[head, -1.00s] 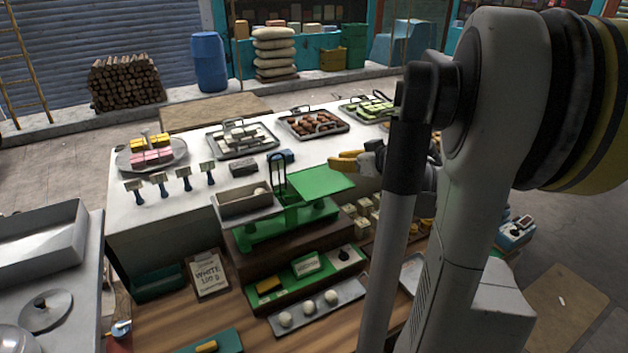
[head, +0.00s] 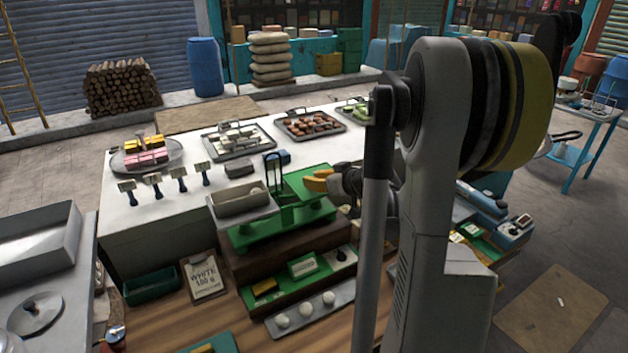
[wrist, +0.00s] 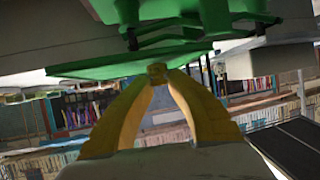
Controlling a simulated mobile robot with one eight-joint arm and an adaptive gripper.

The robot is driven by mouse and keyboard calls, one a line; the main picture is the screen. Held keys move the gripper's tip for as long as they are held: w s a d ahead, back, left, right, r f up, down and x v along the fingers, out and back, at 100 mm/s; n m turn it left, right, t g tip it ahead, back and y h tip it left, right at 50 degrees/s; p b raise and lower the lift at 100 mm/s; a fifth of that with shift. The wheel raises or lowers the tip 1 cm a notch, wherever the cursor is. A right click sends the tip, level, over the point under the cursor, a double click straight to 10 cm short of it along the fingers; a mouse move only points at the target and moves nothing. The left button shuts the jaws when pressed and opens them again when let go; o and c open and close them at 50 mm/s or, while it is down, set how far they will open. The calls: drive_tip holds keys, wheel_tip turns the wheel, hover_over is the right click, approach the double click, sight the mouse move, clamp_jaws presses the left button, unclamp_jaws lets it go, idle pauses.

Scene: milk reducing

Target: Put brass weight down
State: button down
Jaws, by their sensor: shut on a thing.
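A green balance scale (head: 282,229) stands on a dark wooden box. Its right side carries a flat green pan (head: 300,183); its left side carries a grey tray (head: 240,204) with a pale lump in it. My gripper (head: 308,182) is at the right edge of the green pan, its yellow fingers pointing left. In the wrist view the fingers (wrist: 157,75) meet on a small brass weight (wrist: 157,68), close to the green pan (wrist: 110,66). I cannot tell whether the weight touches the pan. The weight is too small to make out in the head view.
Trays of sweets (head: 310,124) line the back of the white counter (head: 140,212). Several small price signs stand at left. A green weight rack (head: 300,268) and a tray of white balls (head: 308,312) lie in front of the scale. My arm hides the counter's right part.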

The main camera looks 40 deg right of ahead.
drive_tip(key=c, duration=1.4)
unclamp_jaws()
drive_tip(key=shift+f, duration=0.15)
drive_tip(key=shift+r, duration=0.2)
drive_tip(key=p+v, duration=0.2)
drive_tip(key=v, duration=1)
drive_tip(key=w+a+g+y, duration=0.15)
drive_tip(key=a+g, duration=0.25)
drive_tip(key=a, duration=1.5)
drive_tip(key=s+a, duration=0.3)
drive_tip(key=a, duration=0.2)
drive_tip(key=s+a+g, duration=0.1)
drive_tip(key=s+a, duration=0.3)
drive_tip(key=a, duration=0.1)
drive_tip(key=s+a+f+g+h, duration=0.1)
drive_tip(key=s+a, duration=0.2)
drive_tip(key=a, duration=0.2)
drive_tip(key=shift+s, duration=0.25)
